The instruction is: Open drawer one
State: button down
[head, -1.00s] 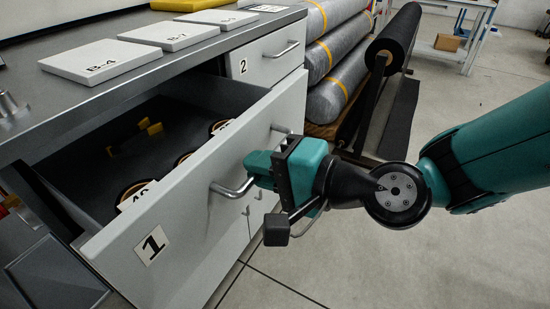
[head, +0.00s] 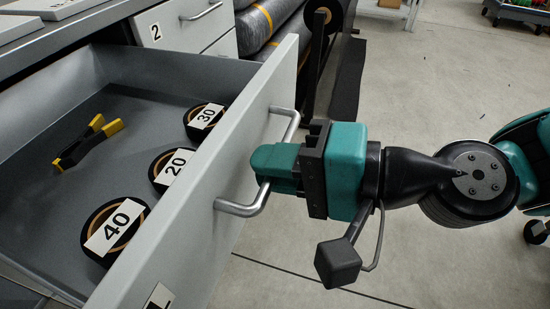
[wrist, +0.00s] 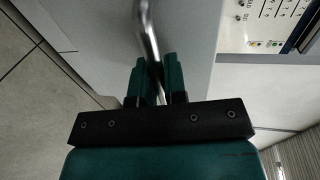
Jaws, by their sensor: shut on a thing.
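Drawer one (head: 196,226) is pulled well out of the cabinet, its inside in plain view in the head view. Its metal bar handle (head: 243,208) shows on the front panel, and also in the wrist view (wrist: 148,35). My gripper (head: 262,163) is shut on the handle, with its teal fingers around the bar; in the wrist view the bar runs between the fingers (wrist: 153,80). The drawer's number label (head: 159,297) is cut off by the bottom edge of the head view.
Inside the drawer lie rolls marked 40 (head: 114,231), 20 (head: 173,168) and 30 (head: 205,117), and a black-and-yellow clamp (head: 88,143). Drawer two (head: 172,28) is shut behind. The floor (head: 430,110) to the right is mostly clear.

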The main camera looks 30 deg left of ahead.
jog(key=shift+s, duration=0.1)
jog(key=c, duration=1.2)
grip_release()
jog(key=shift+b+v, duration=0.75)
jog(key=shift+v, duration=8)
jog(key=shift+f, duration=0.15)
